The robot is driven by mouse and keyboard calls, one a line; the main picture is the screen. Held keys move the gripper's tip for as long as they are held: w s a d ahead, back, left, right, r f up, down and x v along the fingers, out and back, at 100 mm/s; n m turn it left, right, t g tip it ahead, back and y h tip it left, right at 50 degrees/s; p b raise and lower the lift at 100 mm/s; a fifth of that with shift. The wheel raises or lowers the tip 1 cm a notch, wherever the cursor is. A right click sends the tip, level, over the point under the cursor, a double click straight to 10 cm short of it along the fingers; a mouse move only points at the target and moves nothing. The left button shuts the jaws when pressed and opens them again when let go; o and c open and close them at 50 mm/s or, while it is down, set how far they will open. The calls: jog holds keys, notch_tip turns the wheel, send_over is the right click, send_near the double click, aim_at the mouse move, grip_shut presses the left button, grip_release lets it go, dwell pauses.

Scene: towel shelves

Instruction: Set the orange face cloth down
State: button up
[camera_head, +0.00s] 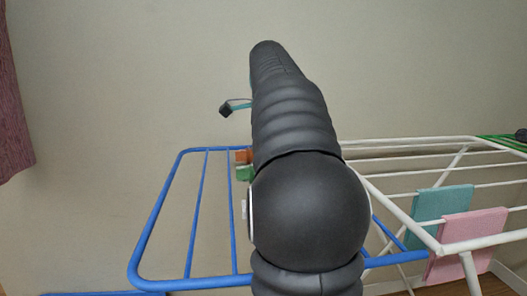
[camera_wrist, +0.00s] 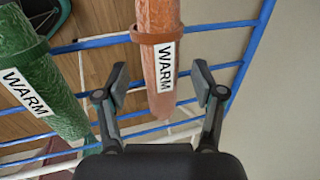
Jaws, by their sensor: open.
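An orange cloth (camera_wrist: 158,78) with a white WARM label hangs over a blue rail of the rack in the wrist view. My gripper (camera_wrist: 160,86) is open, one finger on each side of the cloth's narrow end, with visible gaps on both sides.
A green cloth (camera_wrist: 42,80) with a WARM label hangs to the left on the blue rack (camera_head: 203,200). A white rack (camera_head: 405,150) at the right holds a teal cloth (camera_head: 428,214) and a pink cloth (camera_head: 470,240). Several blue rails left of my arm are bare.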

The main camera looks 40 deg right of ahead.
jog(key=p+v, duration=0.3)
jog(key=v, duration=0.8)
jog(key=shift+r, duration=0.25)
